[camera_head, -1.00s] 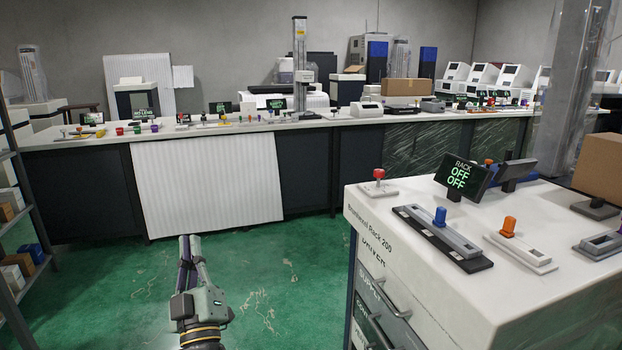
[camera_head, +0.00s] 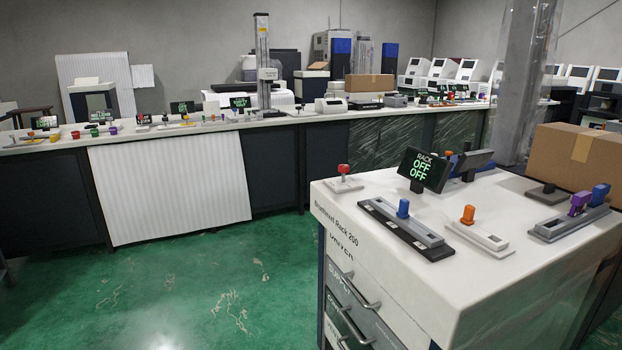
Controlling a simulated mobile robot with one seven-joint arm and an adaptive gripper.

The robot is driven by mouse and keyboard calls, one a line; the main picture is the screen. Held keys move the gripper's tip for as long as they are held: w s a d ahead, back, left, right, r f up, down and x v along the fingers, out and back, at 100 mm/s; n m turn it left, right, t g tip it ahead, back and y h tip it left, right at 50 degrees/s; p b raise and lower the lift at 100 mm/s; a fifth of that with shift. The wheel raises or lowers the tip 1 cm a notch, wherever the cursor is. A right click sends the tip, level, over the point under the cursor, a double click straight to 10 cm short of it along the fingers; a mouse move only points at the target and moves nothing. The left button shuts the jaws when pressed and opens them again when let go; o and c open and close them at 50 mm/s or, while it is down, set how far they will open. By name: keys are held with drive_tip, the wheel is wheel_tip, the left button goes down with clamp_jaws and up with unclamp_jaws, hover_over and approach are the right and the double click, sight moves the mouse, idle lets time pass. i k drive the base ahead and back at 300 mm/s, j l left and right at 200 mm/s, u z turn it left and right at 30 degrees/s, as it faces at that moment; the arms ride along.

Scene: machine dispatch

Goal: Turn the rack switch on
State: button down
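The rack display (camera_head: 425,169) stands on the white-topped cabinet (camera_head: 334,203) at the right and reads RACK, OFF, OFF. In front of it is a slider switch with a blue knob (camera_head: 403,209) on a grey and black track (camera_head: 408,230). A red-knobbed switch (camera_head: 343,170) sits on a small base at the cabinet's far left corner. An orange-knobbed slider (camera_head: 468,215) lies to the right of the blue one. Which control is the rack switch I cannot tell for sure. My gripper is out of view.
Another slider with purple and blue knobs (camera_head: 580,203) sits at the right beside a cardboard box (camera_head: 573,160). A long bench (camera_head: 180,131) with small devices runs along the back. The green floor (camera_head: 200,290) left of the cabinet is clear.

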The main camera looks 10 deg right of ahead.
sight(343, 168)
drive_tip(key=i+j, duration=0.1)
drive_tip(key=i, duration=0.55)
drive_tip(key=i+j, duration=0.15)
drive_tip(key=i, duration=0.45)
drive_tip(key=i+l+z, duration=0.05)
